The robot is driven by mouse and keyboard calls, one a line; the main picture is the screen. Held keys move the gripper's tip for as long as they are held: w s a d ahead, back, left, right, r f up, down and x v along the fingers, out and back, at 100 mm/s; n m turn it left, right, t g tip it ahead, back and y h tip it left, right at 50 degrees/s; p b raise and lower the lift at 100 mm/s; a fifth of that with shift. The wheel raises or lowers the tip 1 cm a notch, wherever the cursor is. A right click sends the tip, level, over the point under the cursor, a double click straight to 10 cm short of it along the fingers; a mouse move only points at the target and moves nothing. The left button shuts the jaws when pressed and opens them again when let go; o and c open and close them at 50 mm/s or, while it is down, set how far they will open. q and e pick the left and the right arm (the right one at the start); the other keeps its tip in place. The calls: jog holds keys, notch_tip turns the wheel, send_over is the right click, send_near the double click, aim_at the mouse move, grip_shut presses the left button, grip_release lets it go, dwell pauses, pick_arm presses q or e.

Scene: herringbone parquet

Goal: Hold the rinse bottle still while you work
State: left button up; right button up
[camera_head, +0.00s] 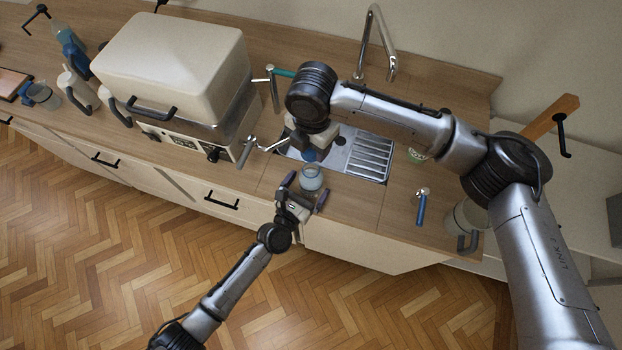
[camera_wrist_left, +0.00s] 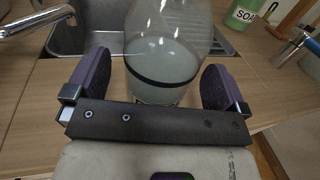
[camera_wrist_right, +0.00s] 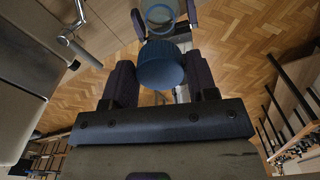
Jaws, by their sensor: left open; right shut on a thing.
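The rinse bottle (camera_head: 311,177) is clear with cloudy liquid and stands upright at the counter's front, before the sink. In the left wrist view the bottle (camera_wrist_left: 163,52) shows a dark band and sits between my left fingers. My left gripper (camera_head: 306,188) is open around it, with a gap at the left finger. My right gripper (camera_head: 303,146) is above and behind the bottle, shut on a blue cap (camera_wrist_right: 160,66). The cap also shows in the head view (camera_head: 309,155). In the right wrist view the bottle's open round top (camera_wrist_right: 160,14) lies beyond the cap, apart from it.
The sink (camera_head: 368,158) with a tall tap (camera_head: 378,45) lies behind the bottle. A large cream-lidded machine (camera_head: 172,62) stands to the left. A green soap bottle (camera_wrist_left: 243,14) and a blue-handled tool (camera_head: 421,208) are to the right.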

aim_at(311, 165)
pick_arm(q)
jog(key=shift+x, duration=1)
jog(key=shift+c, duration=0.3)
jog(key=c, duration=1.3)
pick_arm(e)
jog(key=shift+f, duration=2.5)
jog(key=shift+f, duration=0.15)
jog(key=shift+f, duration=0.75)
jog(key=shift+f, duration=0.55)
